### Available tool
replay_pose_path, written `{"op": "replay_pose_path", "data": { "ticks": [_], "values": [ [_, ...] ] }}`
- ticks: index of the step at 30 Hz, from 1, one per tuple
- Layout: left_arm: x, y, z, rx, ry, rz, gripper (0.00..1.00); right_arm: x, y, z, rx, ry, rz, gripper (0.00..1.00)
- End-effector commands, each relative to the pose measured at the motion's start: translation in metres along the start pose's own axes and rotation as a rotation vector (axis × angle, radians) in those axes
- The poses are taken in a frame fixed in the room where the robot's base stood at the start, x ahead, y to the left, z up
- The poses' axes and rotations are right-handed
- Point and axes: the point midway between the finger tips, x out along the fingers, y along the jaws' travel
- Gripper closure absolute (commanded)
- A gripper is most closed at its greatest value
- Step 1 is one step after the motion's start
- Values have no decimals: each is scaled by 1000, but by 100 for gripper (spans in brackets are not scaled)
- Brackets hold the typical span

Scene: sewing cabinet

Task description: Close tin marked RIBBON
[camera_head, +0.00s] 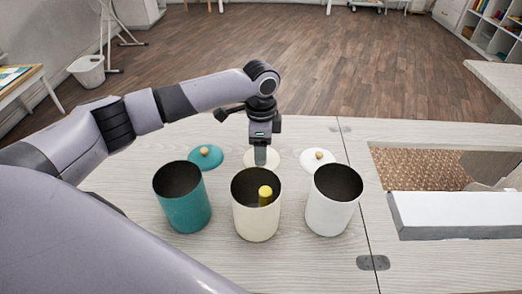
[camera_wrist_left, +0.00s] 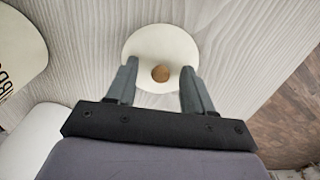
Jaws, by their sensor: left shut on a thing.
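Three open tins stand on the table: a teal tin (camera_head: 184,212), a cream tin (camera_head: 256,222) and a white tin (camera_head: 328,218). A yellow object (camera_head: 265,195) stands inside the cream tin. The cream lid (camera_head: 275,157) is behind this tin, partly hidden by my left gripper (camera_head: 261,160). In the left wrist view, the cream lid (camera_wrist_left: 152,44) has a round wooden knob (camera_wrist_left: 160,73) between my left gripper's fingers (camera_wrist_left: 160,82), which are shut on it. A cream tin (camera_wrist_left: 20,45) with partly cut-off black lettering is at the left there. My right gripper is not in view.
A teal lid (camera_head: 205,159) and a white lid (camera_head: 315,161), each with a wooden knob, lie behind their tins. At right, the table has an opening (camera_head: 425,167) with a white block (camera_head: 450,213) at its near side. The tabletop left of the teal tin is clear.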

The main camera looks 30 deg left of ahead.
Motion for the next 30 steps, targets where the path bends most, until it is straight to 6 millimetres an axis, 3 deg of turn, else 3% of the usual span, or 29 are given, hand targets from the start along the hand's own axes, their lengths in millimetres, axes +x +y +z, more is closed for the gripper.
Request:
{"op": "replay_pose_path", "data": {
  "ticks": [2,5,15,21,30],
  "values": [
    [-1,4,3,1,-13,14,100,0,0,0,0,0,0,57],
    [-21,3,2,3,-11,11,100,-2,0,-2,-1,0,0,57],
    [-122,1,0,1,-4,5,100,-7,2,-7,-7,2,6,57],
    [-167,1,0,1,-4,6,100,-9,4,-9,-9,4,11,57],
    [-193,1,0,1,-6,8,100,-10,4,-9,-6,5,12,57]
  ]
}}
